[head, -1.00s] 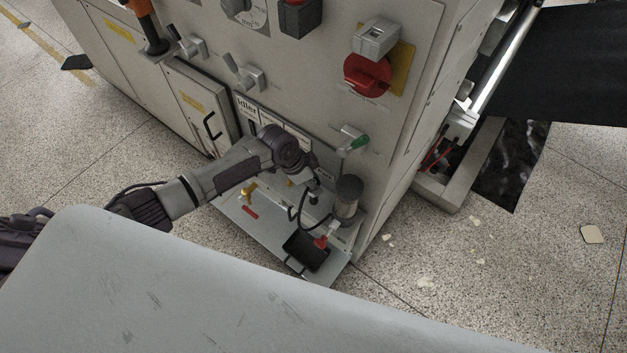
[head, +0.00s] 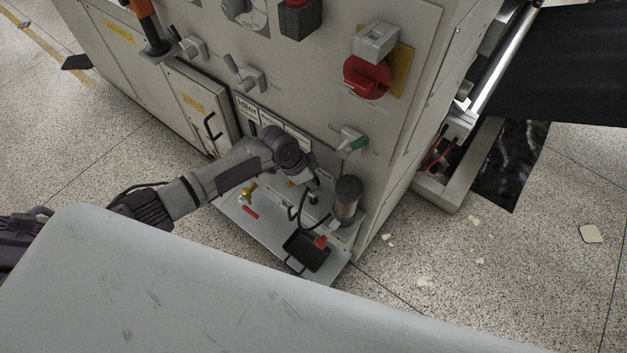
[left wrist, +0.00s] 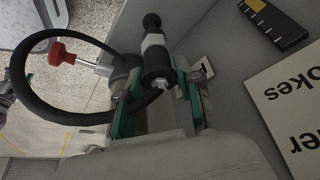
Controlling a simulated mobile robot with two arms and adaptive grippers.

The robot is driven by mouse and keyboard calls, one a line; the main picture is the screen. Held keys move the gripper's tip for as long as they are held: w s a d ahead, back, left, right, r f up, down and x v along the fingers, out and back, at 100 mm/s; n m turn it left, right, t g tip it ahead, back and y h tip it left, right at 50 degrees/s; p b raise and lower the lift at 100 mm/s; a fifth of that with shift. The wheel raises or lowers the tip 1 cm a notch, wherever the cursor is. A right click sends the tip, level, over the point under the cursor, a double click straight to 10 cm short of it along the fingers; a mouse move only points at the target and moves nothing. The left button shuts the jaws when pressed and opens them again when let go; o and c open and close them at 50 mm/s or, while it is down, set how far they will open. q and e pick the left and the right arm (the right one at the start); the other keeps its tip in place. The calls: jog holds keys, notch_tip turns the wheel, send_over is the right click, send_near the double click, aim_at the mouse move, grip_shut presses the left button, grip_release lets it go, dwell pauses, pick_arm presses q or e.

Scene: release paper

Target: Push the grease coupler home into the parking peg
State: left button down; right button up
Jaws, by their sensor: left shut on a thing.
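My left gripper (head: 312,186) reaches down at the lower front of the machine cabinet. In the left wrist view, its teal-padded fingers (left wrist: 158,96) are shut on the grease coupler (left wrist: 157,66), a dark cylinder with a small metal hex end. A pale collar and a black knob-like tip (left wrist: 151,21) show in line beyond the coupler. I take this to be the parking peg, but cannot tell how far the coupler is seated on it. A black hose (left wrist: 22,85) loops from near the gripper. In the head view the arm partly hides the coupler. My right gripper is not in view.
A dark grey cylinder (head: 347,197) stands just right of the gripper. A brass valve (head: 248,191) is to the left. A red knob (left wrist: 60,53) lies inside the hose loop in the wrist view.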

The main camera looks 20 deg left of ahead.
pick_arm(q)
jog(key=shift+f, duration=0.15)
dwell(0.3)
jog(key=shift+f+b, duration=1.45)
jog(key=shift+f, duration=0.35)
jog(key=c, duration=0.7)
grip_release()
jog(key=v, duration=1.2)
jog(key=shift+d+r, duration=0.1)
